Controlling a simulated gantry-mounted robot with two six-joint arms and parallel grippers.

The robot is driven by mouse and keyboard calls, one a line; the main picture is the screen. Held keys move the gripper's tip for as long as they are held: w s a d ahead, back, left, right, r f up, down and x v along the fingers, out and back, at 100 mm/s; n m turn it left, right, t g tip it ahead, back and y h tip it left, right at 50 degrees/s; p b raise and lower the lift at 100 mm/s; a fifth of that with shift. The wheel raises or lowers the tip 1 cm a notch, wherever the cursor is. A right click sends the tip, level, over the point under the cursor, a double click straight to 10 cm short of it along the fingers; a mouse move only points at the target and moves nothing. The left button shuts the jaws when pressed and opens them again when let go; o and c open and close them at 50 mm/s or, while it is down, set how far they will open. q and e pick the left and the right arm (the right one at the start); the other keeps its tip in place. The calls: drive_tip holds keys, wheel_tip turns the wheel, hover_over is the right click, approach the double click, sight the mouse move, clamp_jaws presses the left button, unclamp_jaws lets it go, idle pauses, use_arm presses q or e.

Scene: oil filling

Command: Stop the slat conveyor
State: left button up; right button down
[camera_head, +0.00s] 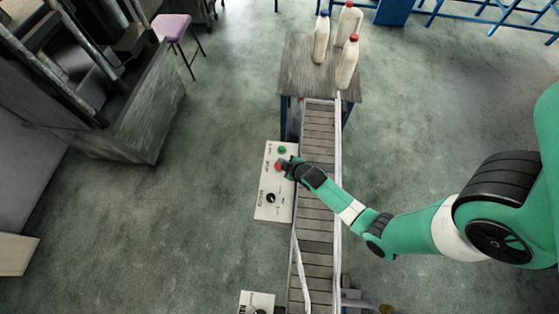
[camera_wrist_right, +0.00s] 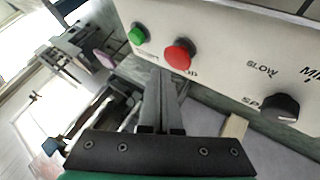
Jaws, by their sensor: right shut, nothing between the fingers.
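The slat conveyor (camera_head: 318,180) runs down the middle of the head view. Its control panel (camera_head: 264,205) stands along its left side. The panel carries a green button (camera_head: 282,150), a red button (camera_head: 278,167) and a black knob (camera_head: 271,198). My right gripper (camera_head: 284,166) reaches across the conveyor and its tip is at the red button. In the right wrist view the shut fingers (camera_wrist_right: 163,78) are just beside the red button (camera_wrist_right: 179,54), with the green button (camera_wrist_right: 137,34) to its left. I cannot tell whether the fingers touch the red button. My left gripper is not in view.
Several bottles (camera_head: 321,38) stand on the table (camera_head: 302,78) at the conveyor's far end. A second panel (camera_head: 256,303) is at the near end. A machine (camera_head: 125,120) and a stool (camera_head: 172,26) stand at left. The floor between is clear.

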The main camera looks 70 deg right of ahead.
wheel_tip(320, 180, up, 5)
drive_tip(key=p, duration=0.4)
drive_tip(key=shift+f, duration=0.1)
idle(0.7)
